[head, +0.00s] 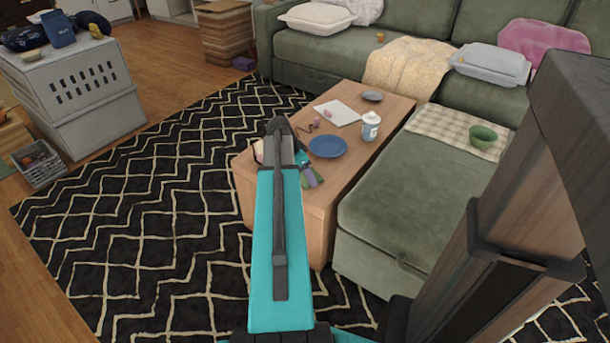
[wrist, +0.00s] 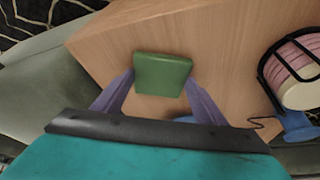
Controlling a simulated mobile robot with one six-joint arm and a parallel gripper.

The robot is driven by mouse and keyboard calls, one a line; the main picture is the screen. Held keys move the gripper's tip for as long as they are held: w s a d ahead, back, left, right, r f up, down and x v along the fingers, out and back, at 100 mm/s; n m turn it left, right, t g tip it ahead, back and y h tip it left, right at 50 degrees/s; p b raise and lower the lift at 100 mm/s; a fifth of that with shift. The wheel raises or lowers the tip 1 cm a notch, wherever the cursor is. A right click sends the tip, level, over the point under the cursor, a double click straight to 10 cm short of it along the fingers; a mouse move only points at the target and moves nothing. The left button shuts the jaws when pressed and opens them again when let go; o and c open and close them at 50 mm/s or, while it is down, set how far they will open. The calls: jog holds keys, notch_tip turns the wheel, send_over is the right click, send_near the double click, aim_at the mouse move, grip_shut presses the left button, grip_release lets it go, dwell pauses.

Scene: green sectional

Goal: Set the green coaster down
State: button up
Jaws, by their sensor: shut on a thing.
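The green coaster (wrist: 163,74) is a square green slab between the two purple fingertips of my gripper (wrist: 160,79) in the wrist view. My gripper is shut on it by its left and right edges. Behind the coaster is the wooden coffee table top (wrist: 115,48). I cannot tell whether the coaster touches the table or hangs just above it. In the head view my gripper (head: 310,178) is over the near end of the coffee table (head: 345,172), with a bit of green showing beside it. My arm hides part of that area.
On the table are a blue plate (head: 328,146), a white lidded mug (head: 370,127), white paper (head: 338,113) and a grey dish (head: 372,96). A pink object in a black frame (wrist: 300,75) stands right of the coaster. The green sectional (head: 400,200) borders the table's right side.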

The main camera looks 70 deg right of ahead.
jog(key=shift+f, duration=0.15)
jog(key=o, duration=1)
jog(key=shift+o, duration=0.2)
jog(key=p+v, duration=0.2)
jog(key=v, duration=1)
jog(key=shift+p, duration=0.35)
jog(key=shift+w, duration=0.1)
